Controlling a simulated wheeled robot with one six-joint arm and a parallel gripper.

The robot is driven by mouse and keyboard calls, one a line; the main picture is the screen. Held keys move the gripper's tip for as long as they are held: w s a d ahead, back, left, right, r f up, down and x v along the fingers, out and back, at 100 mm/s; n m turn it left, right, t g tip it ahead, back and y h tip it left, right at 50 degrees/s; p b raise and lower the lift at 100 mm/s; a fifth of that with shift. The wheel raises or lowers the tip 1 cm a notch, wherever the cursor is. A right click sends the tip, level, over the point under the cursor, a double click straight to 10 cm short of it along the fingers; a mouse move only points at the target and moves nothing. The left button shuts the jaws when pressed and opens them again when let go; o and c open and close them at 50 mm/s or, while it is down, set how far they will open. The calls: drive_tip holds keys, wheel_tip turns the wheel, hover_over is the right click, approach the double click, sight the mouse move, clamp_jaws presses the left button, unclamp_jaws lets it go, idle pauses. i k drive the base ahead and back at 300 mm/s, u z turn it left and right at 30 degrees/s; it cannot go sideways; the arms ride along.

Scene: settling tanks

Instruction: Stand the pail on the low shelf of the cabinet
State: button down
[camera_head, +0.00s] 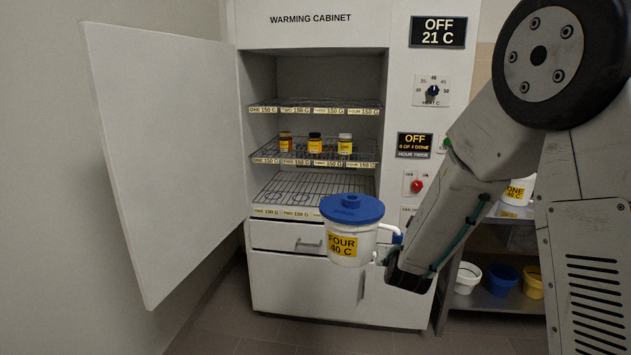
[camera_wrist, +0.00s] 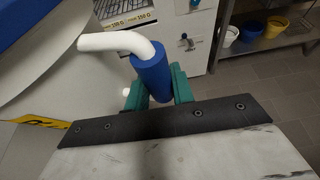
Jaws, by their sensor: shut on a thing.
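The pail (camera_head: 346,240) is white with a blue lid and a yellow label reading "FOUR 40 C". It hangs upright in front of the warming cabinet (camera_head: 315,26). My gripper (camera_head: 386,258) is shut on the pail's side handle. In the wrist view the gripper (camera_wrist: 158,92) closes around the blue grip of the white handle (camera_wrist: 122,43). The cabinet door (camera_head: 165,150) stands wide open to the left. The low shelf (camera_head: 300,188) is a wire rack with labels along its front edge and looks empty. The pail hides its front right part.
Several small jars stand on the middle shelf (camera_head: 360,152). The top shelf (camera_head: 320,104) looks empty. A drawer (camera_head: 285,236) is below the low shelf. At right, a steel rack (camera_head: 485,301) holds white, blue and yellow pails. The control panel shows OFF (camera_head: 437,32).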

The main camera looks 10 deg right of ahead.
sight(321, 195)
drive_tip(key=i, duration=1.15)
drive_tip(key=z, duration=0.1)
